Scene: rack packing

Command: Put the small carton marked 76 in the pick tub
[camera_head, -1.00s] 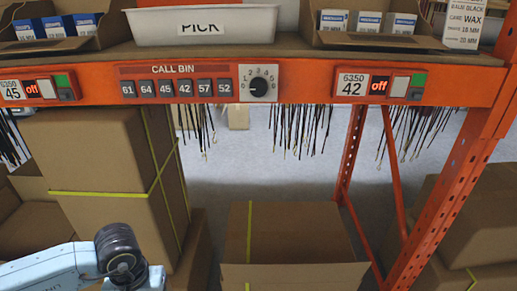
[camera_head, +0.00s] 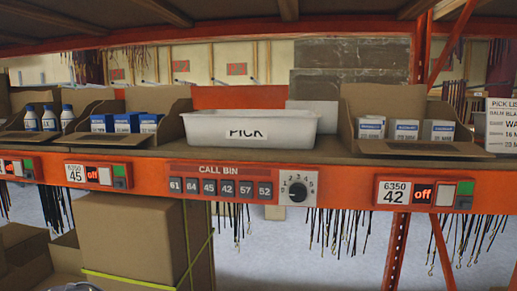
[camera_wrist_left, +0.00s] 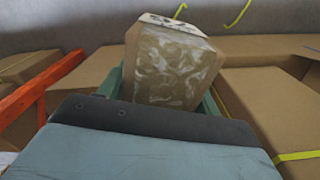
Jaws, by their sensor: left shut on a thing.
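The white pick tub (camera_head: 285,128), marked PICK, stands on the shelf in the middle of the head view. My left gripper (camera_wrist_left: 160,92) shows in the left wrist view, its green fingers shut on a small box-shaped package (camera_wrist_left: 178,68). The package has a brown and whitish mottled face and a pale top edge with dark marks too small to read. It is held clear of the large boxes behind it. In the head view this gripper and the package are out of sight. I can read no 76 anywhere. My right gripper is not in view.
An open bin of blue cartons (camera_head: 124,123) stands left of the tub, and one of white-and-blue cartons (camera_head: 405,130) stands right. Small bottles (camera_head: 49,118) are at far left. The orange shelf beam (camera_head: 345,190) carries call buttons and a dial. Large brown boxes (camera_head: 130,240) stand below.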

